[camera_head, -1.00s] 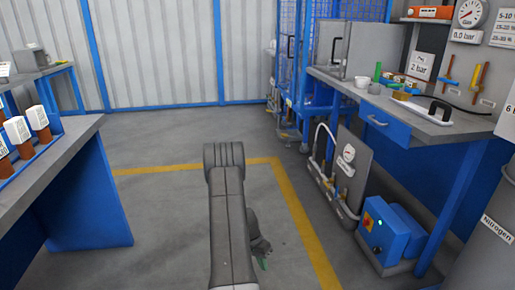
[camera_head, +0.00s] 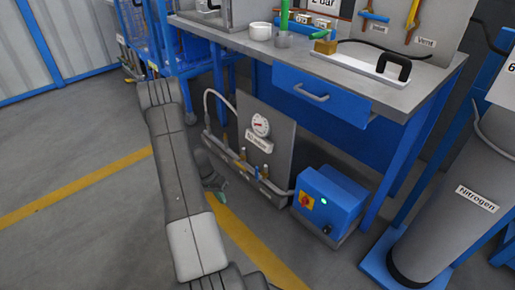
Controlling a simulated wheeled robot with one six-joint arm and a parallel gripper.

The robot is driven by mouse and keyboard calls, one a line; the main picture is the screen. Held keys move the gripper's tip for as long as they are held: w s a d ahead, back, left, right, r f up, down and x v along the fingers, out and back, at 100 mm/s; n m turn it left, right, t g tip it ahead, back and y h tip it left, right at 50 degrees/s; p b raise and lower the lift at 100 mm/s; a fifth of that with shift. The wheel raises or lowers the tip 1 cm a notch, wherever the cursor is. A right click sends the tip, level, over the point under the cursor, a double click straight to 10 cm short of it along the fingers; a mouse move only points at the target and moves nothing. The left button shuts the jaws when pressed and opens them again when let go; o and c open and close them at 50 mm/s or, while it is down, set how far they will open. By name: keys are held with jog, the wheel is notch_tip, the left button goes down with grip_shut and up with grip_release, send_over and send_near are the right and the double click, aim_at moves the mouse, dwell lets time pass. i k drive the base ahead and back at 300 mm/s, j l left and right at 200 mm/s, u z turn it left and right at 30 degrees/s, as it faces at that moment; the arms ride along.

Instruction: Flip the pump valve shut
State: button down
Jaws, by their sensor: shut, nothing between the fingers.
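A grey upright panel (camera_head: 280,130) stands on the floor under the bench, with a round gauge (camera_head: 260,125) and a small label too small to read. Small brass valve fittings (camera_head: 265,172) sit on a pipe along its lower front; which one is the pump valve, and how its lever stands, I cannot tell. A blue pump box (camera_head: 330,203) with a red and yellow switch stands to their right, joined by a hose. My gripper (camera_head: 221,196) hangs low behind my arm, left of the fittings and apart from them. It is shut and empty, partly hidden by the arm.
The bench (camera_head: 388,92) with a blue drawer overhangs the panel. A blue-handled valve (camera_head: 375,17) and a yellow-handled one marked Vent (camera_head: 413,14) are on a board above it. A nitrogen cylinder (camera_head: 455,215) stands at right. Floor at left is clear.

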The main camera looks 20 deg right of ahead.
aim_at(258, 178)
jog(key=i+z, duration=0.15)
jog(key=i, duration=0.95)
jog(key=z, duration=0.35)
